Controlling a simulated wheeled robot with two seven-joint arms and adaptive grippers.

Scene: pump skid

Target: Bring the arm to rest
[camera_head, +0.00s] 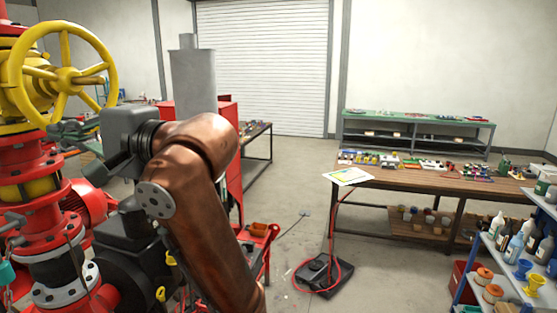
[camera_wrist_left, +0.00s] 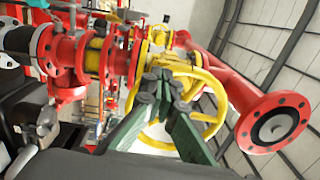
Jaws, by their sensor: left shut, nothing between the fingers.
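My left arm (camera_head: 195,195) is copper-brown and rises from the bottom centre, bending toward the left in the head view. My left gripper (camera_head: 62,130) is in front of the red pump piping, just below the yellow handwheel (camera_head: 65,80). In the left wrist view its dark green fingers (camera_wrist_left: 163,82) are together, with nothing between them. The handwheel (camera_wrist_left: 215,105) appears behind the fingers there. I cannot tell whether the fingers touch it. My right gripper is in neither view.
Red flanged piping (camera_head: 60,245) stands close at the left. A wooden workbench (camera_head: 440,180) with small parts is at the right. A bottle shelf (camera_head: 510,270) stands front right. A black box with a red cable (camera_head: 322,272) lies on the floor. The central floor is mostly open.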

